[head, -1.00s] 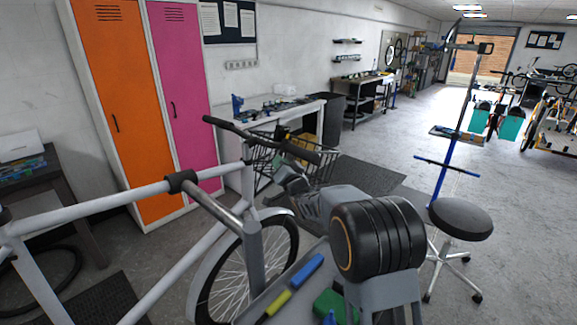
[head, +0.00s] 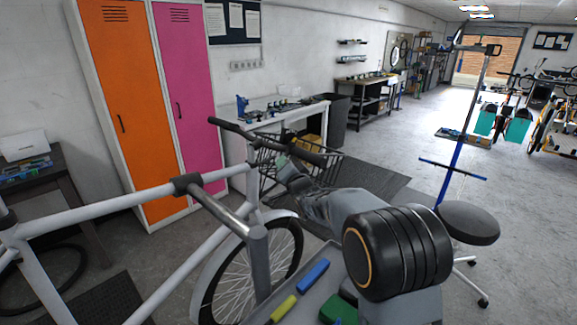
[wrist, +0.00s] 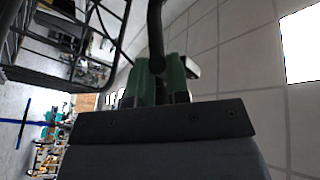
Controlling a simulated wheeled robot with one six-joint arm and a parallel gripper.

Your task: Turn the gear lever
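The white bicycle (head: 115,203) stands at the left with a black handlebar (head: 250,135) and dark grips. My gripper (head: 283,163) is at the handlebar, beside the grip at its right end (head: 318,158). In the wrist view the green fingers of my gripper (wrist: 160,82) are close together, with a dark bar (wrist: 155,30) running down to the narrow gap between them. A small pale part (wrist: 191,67) shows just right of the fingers. I cannot make out the gear lever apart from the bar, nor whether the fingers touch anything.
A black wire basket (head: 300,178) hangs at the front of the bicycle, close to my gripper. A black stool (head: 468,223) stands right of my arm. Open floor lies beyond.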

